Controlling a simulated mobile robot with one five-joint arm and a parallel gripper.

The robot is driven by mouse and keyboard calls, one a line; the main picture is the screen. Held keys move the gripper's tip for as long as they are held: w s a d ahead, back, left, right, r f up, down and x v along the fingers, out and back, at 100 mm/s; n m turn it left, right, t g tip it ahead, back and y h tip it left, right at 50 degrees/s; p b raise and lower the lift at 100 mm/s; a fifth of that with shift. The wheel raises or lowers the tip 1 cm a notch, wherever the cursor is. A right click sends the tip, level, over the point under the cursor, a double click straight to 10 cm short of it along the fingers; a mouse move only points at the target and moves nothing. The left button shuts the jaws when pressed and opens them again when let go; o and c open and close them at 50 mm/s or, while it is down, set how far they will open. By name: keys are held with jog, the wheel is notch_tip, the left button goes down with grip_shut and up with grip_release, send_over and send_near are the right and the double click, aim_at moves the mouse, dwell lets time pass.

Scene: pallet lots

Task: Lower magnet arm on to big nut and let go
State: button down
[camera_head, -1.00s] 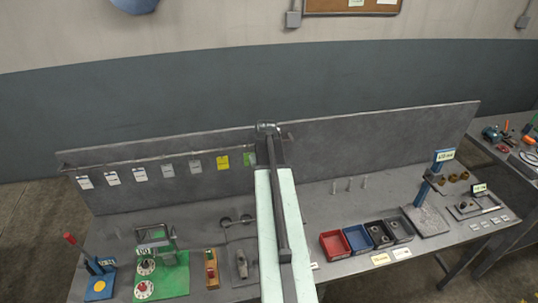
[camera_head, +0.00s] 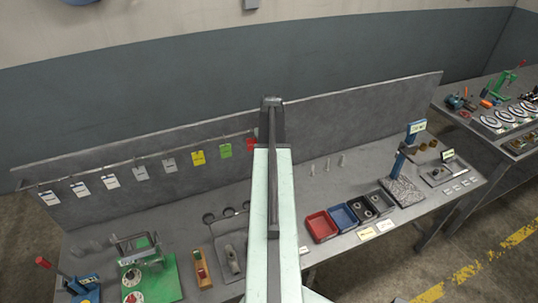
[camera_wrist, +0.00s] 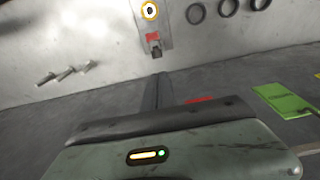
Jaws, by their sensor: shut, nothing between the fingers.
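A blue post with a label (camera_head: 408,140) stands upright on a speckled grey plate (camera_head: 404,191) at the bench's right; it may be the magnet arm, but I cannot be sure. Small brown round pieces (camera_head: 431,145) show beside it, and nut-like parts lie in the dark bins (camera_head: 371,204); I cannot tell which is the big nut. My gripper (camera_head: 272,103) is shut and empty, well left of the post, in front of the back panel. In the wrist view its dark fingers (camera_wrist: 157,90) point ahead. Neither the post nor a nut can be made out there.
Red (camera_head: 320,226) and blue (camera_head: 343,217) bins stand left of the dark ones. Small pegs (camera_head: 327,165) stand behind them. A green fixture (camera_head: 150,276) stands at the left. Tags (camera_head: 169,165) hang from a rail. A second bench (camera_head: 482,134) stands at the right.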

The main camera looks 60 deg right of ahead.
notch_tip(320, 180, down, 7)
jog(key=b, duration=0.5)
jog(key=shift+w+d, duration=0.2)
jog(key=shift+w, duration=0.05)
jog(key=shift+r, duration=0.15)
jog(key=shift+s, duration=0.15)
